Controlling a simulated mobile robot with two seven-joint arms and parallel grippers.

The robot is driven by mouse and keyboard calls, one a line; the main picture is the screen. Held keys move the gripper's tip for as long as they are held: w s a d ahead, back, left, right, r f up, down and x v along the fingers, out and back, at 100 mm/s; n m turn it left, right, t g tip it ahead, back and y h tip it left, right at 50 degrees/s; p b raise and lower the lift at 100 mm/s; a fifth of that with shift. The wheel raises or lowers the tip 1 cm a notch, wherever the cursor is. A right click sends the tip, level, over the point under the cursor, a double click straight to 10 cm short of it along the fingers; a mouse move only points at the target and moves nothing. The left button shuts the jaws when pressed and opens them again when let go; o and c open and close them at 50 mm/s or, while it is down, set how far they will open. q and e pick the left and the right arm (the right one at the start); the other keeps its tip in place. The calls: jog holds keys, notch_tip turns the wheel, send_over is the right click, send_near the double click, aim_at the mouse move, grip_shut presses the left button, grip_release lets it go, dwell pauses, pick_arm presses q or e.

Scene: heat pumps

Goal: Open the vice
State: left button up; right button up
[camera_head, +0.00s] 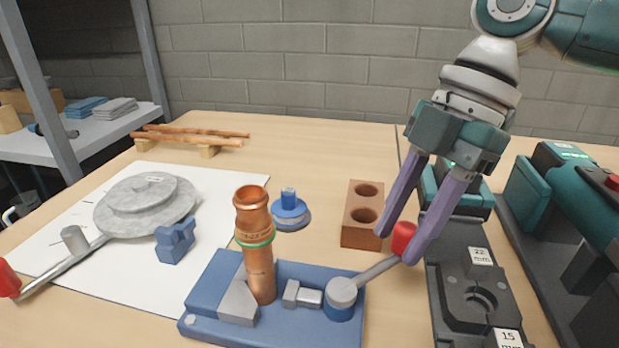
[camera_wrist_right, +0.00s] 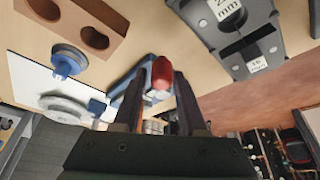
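The blue vice (camera_head: 205,300) stands at the front of the table, with an upright copper pipe (camera_head: 258,275) between its grey jaws. I cannot tell how tightly the jaws press on the pipe. Its grey lever (camera_head: 375,270) points right and up from a round pivot to a red knob (camera_head: 403,238). My right gripper (camera_head: 398,246) is open, its purple fingers on either side of the knob. In the right wrist view the red knob (camera_wrist_right: 162,76) shows between the fingertips (camera_wrist_right: 160,84), with a gap visible on its left. My left gripper is out of view.
A brown block with two holes (camera_head: 362,232) stands behind the lever. A dark press tool (camera_head: 470,275) lies close to the right. A blue round tool (camera_head: 290,212) sits behind the vice. A grey disc device (camera_head: 145,205) with a red-knobbed handle lies on white sheet (camera_head: 120,270).

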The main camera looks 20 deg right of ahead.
jog(key=shift+o, duration=1.4)
jog(key=v, duration=1)
jog(key=shift+p, duration=0.35)
jog(key=shift+s, duration=0.1)
